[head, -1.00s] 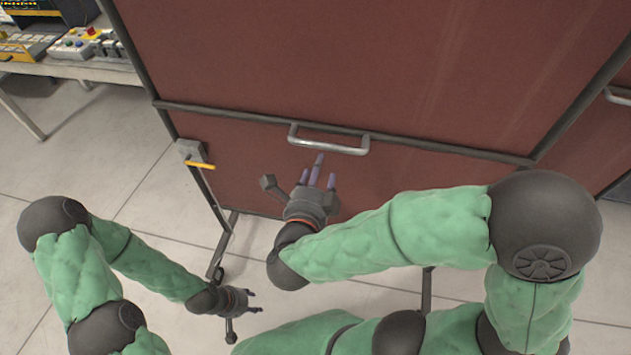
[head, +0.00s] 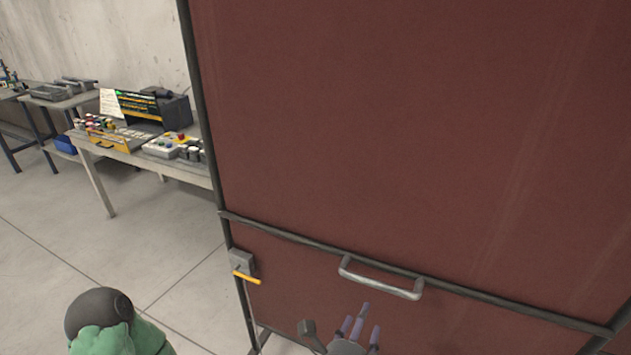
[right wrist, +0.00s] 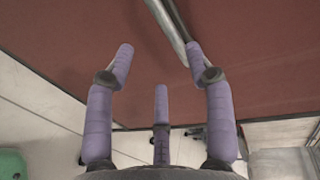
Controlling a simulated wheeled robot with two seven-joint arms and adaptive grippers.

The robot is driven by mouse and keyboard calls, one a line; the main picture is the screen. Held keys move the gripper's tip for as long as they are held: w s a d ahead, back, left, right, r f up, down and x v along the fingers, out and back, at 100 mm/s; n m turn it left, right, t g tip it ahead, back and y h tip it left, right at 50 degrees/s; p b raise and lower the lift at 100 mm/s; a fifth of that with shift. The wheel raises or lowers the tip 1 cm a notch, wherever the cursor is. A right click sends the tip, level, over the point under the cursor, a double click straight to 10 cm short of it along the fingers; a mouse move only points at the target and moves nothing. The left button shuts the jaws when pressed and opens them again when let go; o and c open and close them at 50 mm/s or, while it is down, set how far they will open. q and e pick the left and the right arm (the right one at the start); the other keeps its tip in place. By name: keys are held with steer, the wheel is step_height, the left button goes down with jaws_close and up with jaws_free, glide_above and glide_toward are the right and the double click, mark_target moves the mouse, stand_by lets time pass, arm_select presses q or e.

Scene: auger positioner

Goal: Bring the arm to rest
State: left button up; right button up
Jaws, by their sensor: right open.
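My right gripper (head: 362,328) shows at the bottom of the head view, just below the metal handle (head: 382,279) of the dark red panel (head: 420,130). Its purple fingers are spread and empty. In the right wrist view the open fingers (right wrist: 160,70) point toward the red panel, with a metal bar (right wrist: 168,22) between and beyond the upper fingertips. I cannot tell whether any finger touches it. Of my left arm only a rounded green and black part shows at the lower left of the head view; its gripper is out of view.
A grey latch box with a yellow lever (head: 243,266) sits on the panel's left edge. A workbench (head: 150,155) with coloured controls stands at the left, and another table (head: 60,100) is farther back. Tiled floor (head: 90,235) between them and the panel is open.

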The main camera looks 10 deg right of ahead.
steer(key=w+a+f+n+g+y, duration=0.2)
steer(key=w+f+n+y, duration=0.15)
steer(key=f+n, duration=0.45)
steer(key=w+a+f+n+g+y, duration=0.1)
steer(key=w+f+n+g+y, duration=0.3)
steer(key=f, duration=0.8)
steer(key=s+f+n+g+y, duration=0.2)
steer(key=s+f+n, duration=0.3)
steer(key=s+f, duration=0.3)
steer(key=s+a+f+n+g+y, duration=0.1)
steer(key=s+f+n+g+y, duration=0.1)
steer(key=s+f+n+g, duration=0.2)
steer(key=s+f+g, duration=0.1)
steer(key=s+f, duration=0.2)
steer(key=f, duration=0.5)
steer(key=shift+s+f+n, duration=0.35)
steer(key=shift+s+n, duration=0.05)
